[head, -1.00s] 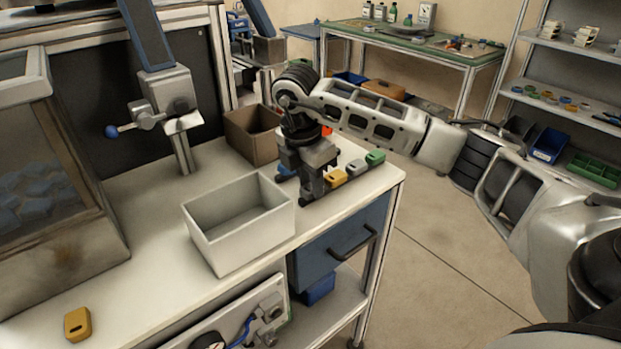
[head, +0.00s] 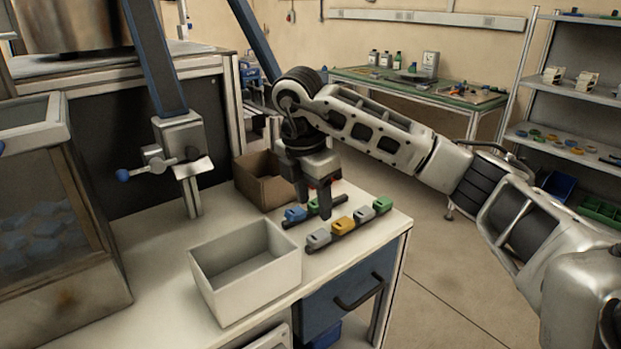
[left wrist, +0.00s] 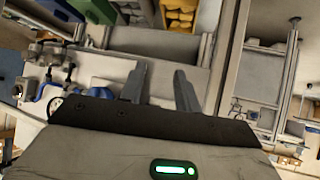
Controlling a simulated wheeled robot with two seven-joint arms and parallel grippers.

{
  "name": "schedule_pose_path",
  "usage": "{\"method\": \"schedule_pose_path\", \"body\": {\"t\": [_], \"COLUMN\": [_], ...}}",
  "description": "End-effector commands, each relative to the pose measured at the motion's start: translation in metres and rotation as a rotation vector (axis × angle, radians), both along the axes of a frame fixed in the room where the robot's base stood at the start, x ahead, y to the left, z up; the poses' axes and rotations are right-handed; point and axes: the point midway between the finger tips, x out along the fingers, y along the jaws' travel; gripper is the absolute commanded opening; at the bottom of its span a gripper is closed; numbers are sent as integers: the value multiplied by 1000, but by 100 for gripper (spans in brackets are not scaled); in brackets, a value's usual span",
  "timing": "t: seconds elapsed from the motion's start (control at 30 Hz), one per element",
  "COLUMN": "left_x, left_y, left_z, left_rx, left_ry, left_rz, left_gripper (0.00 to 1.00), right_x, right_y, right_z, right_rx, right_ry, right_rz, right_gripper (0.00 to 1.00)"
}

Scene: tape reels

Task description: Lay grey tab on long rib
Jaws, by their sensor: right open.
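The long rib (head: 331,232) is a dark strip at the table's right end and carries a row of tabs. A grey tab (head: 318,237) sits at its near-left end. Beyond it along the rib are a yellow tab (head: 343,226), another grey tab (head: 364,214) and a green tab (head: 382,205). My right gripper (head: 314,203) points down above the ribs, open, with nothing seen between its fingers, apart from the near grey tab. My left gripper (left wrist: 160,84) shows in the left wrist view, open and empty.
A shorter dark rib behind holds a blue tab (head: 296,214) and a green tab (head: 314,205). A pale open box (head: 245,292) stands left of the ribs, a brown box (head: 262,184) behind. A clamp stand (head: 185,165) and a glass-sided case (head: 60,230) stand further left.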

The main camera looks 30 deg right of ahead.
Motion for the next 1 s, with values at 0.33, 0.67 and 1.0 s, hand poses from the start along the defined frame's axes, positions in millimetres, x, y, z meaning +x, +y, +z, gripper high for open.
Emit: {"method": "schedule_pose_path", "body": {"t": [0.33,0.67,1.0], "left_x": [-4,2,4], "left_y": [2,3,3], "left_z": [2,5,7], "left_rx": [9,10,9], "left_ry": [14,0,-7], "left_rz": [1,3,4], "left_gripper": [33,33,33], "right_x": [0,-1,-1], "right_y": [6,7,6], "right_z": [45,46,46], "right_rx": [-1,1,0], "right_ry": [1,2,2], "right_rz": [-2,-1,-1], "right_gripper": [48,48,48]}}
